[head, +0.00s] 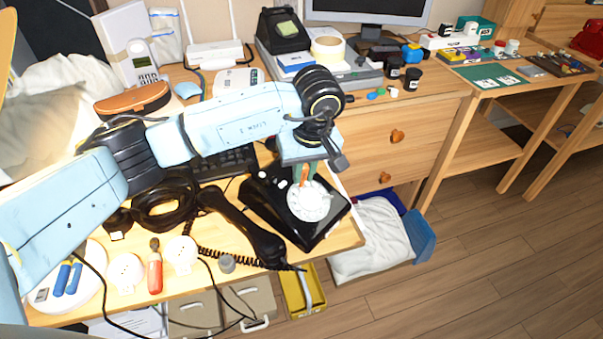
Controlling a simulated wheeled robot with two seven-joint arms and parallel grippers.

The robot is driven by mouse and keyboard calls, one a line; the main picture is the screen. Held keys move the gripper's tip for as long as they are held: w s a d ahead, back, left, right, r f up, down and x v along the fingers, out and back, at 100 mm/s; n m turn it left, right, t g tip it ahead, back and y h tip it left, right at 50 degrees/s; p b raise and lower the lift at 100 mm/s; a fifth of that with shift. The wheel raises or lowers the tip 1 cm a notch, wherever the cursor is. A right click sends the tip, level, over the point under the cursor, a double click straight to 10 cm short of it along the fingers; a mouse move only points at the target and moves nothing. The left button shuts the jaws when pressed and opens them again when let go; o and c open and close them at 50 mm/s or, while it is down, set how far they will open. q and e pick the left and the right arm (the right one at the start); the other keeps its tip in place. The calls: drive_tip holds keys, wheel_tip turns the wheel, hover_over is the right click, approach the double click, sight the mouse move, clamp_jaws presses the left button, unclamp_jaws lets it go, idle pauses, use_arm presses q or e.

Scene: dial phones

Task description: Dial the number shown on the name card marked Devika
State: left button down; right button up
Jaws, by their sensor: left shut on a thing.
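A black dial phone (325,229) with a round white dial (309,203) sits near the right front corner of the desk. Its black handset (243,226) lies off it to the left, with a coiled cord. My left gripper (305,165) is right above the dial, pointing down, shut on a thin orange-brown stick (304,176). The stick's lower end is at the dial's far edge; I cannot tell whether it is in a finger hole. Small white cards (485,83) lie on a green mat at the upper right; their writing is too small to read. My right gripper is not in view.
A black keyboard (226,163) is partly under my left arm. A white disc-shaped thing (181,254) and a red screwdriver-like tool (155,276) lie at the front left. A red phone (590,37) stands far right. Open floor (480,270) lies right of the desk.

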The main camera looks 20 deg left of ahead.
use_arm(q)
drive_tip(key=shift+w+d+b, duration=0.4)
drive_tip(key=shift+w, duration=0.05)
drive_tip(key=shift+d+f, duration=0.15)
idle(0.3)
drive_tip(key=shift+w+d+f+b, duration=0.1)
drive_tip(key=shift+w+d+b, duration=0.2)
drive_tip(key=shift+d+b, duration=0.15)
drive_tip(key=shift+d+f+b, duration=0.2)
drive_tip(key=shift+d+b, duration=0.1)
drive_tip(key=shift+d, duration=0.35)
